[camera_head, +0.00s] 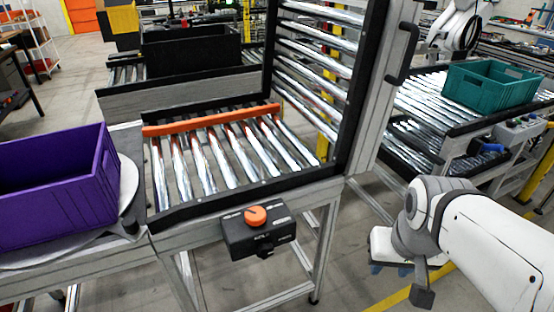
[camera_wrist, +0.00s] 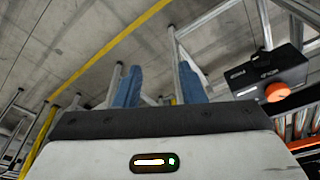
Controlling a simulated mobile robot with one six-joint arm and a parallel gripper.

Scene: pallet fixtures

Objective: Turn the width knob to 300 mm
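The width knob (camera_head: 255,215) is a round orange dial on top of a black control box (camera_head: 259,240), fixed to the front of the roller conveyor frame. The knob also shows at the right of the wrist view (camera_wrist: 277,92), on its box (camera_wrist: 262,72). Its pointer and any scale are too small to read. An orange guide bar (camera_head: 210,121) lies across the far side of the rollers. My gripper (camera_head: 390,269) is right of the box and apart from it, pointing down. In the wrist view its blue fingers (camera_wrist: 160,84) are apart with nothing between them.
A purple crate (camera_head: 50,190) stands on the left of the conveyor. An upright roller gate (camera_head: 340,90) rises at its right end. A teal crate (camera_head: 490,85) sits on another conveyor at the right.

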